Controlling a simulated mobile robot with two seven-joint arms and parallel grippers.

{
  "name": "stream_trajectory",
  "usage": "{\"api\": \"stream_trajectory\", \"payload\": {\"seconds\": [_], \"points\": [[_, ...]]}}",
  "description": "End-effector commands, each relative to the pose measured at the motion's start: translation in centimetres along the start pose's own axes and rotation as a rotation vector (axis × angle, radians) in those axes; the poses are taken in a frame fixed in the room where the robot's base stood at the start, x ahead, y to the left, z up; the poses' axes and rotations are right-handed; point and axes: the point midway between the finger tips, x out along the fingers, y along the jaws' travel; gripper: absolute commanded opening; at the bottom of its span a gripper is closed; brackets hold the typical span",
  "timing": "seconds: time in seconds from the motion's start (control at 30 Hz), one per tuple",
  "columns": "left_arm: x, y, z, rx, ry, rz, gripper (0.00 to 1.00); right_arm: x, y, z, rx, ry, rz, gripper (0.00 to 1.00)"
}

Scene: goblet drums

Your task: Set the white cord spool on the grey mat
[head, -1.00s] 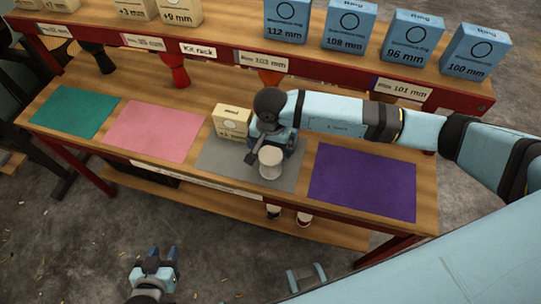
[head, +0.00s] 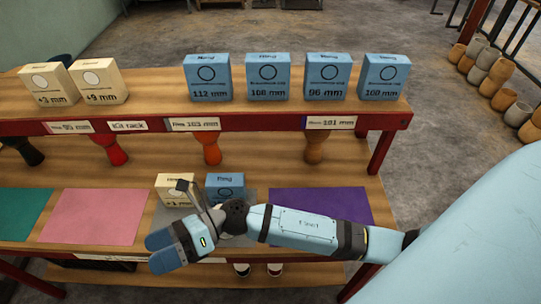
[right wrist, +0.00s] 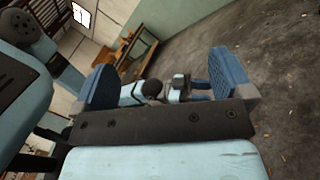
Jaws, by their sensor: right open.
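The grey mat (head: 249,196) lies on the lower shelf between the pink and purple mats. My right arm crosses in front of it. My right gripper (head: 172,251) is at the mat's front left, over the shelf's front edge. In the right wrist view its fingers (right wrist: 160,82) are wide apart with nothing between them up close. The white cord spool is mostly or wholly hidden behind my right wrist; a pale patch there may be part of it. My left gripper is not in the head view.
A beige box (head: 175,191) and a blue box (head: 224,187) stand at the grey mat's back. The pink mat (head: 96,216) and purple mat (head: 320,208) are bare where visible. Several boxes stand on the upper shelf, with drums (head: 211,147) below it.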

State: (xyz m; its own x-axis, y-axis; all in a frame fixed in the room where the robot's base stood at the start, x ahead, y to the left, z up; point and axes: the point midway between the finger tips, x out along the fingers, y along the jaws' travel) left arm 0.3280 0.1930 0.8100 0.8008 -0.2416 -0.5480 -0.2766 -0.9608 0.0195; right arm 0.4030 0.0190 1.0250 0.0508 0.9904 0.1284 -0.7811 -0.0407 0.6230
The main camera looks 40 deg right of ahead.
Motion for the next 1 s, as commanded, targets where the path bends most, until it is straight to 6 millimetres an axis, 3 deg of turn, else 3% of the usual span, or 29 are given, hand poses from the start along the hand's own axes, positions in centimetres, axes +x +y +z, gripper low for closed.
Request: {"api": "stream_trajectory", "payload": {"seconds": [0.13,0.23,0.4,0.5,0.6,0.7,1.0], "points": [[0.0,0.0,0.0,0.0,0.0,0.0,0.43,-4.8,-2.6,1.4,0.657,-0.536,-0.107,0.98],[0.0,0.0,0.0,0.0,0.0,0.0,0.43,-10.2,-5.5,-0.7,1.103,-0.884,-0.163,0.98],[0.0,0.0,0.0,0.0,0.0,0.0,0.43,-18.9,-8.0,-9.2,1.759,-1.409,-0.214,0.98],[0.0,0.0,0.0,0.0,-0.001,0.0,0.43,-22.0,-7.7,-14.1,2.017,-1.629,-0.22,0.98],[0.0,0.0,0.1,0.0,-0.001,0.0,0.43,-23.6,-7.1,-17.2,2.168,-1.763,-0.218,0.98],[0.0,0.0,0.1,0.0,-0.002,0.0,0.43,-24.2,-6.8,-18.5,2.232,-1.819,-0.215,0.98],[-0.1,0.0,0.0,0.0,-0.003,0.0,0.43,-24.2,-6.6,-18.4,2.239,-1.823,-0.215,0.98]]}}
